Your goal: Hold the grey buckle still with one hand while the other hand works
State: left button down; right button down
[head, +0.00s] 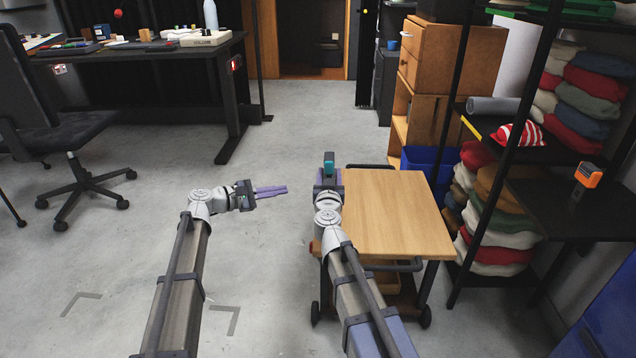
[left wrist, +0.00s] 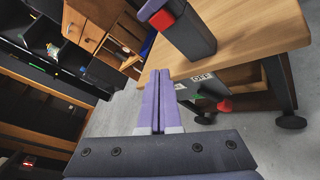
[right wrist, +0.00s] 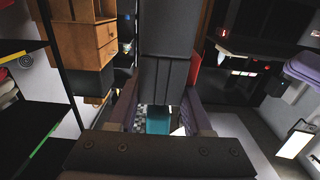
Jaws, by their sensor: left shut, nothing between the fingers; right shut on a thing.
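My right gripper (head: 328,176) is shut at the left edge of the wooden-topped cart. A dark piece with a teal top (head: 329,162), which looks like the grey buckle, stands between its fingers. In the right wrist view a large dark grey block (right wrist: 168,45) fills the middle, with teal (right wrist: 158,120) between the fingers. My left gripper (head: 284,190) is shut and empty, pointing right, apart from the held piece. Its purple fingers (left wrist: 157,100) are pressed together.
The cart (head: 395,215) has a bare wooden top. A dark shelf rack (head: 500,185) with folded cloths stands at the right, holding an orange tool (head: 587,177). A desk (head: 130,50) and chair (head: 70,135) stand at the left. The floor between is clear.

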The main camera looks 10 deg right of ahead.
pick_arm(q)
jog(key=w+r, duration=0.1)
jog(key=w+a+r+n, duration=0.1)
jog(key=shift+w+t+h, duration=0.3)
jog(key=shift+t, duration=0.1)
jog(key=shift+s, duration=0.1)
jog(key=s+d, duration=0.2)
jog(key=d, duration=0.6)
jog(key=shift+s+d, duration=0.15)
jog(key=shift+d, duration=0.05)
jog(key=shift+d, duration=0.1)
dwell(1.9)
jog(key=shift+s+d, duration=0.1)
jog(key=shift+d, duration=0.2)
jog(key=shift+s+d, duration=0.2)
jog(key=shift+d, duration=0.3)
dwell(0.8)
jog(key=shift+w+a, duration=0.3)
jog(key=shift+a, duration=0.6)
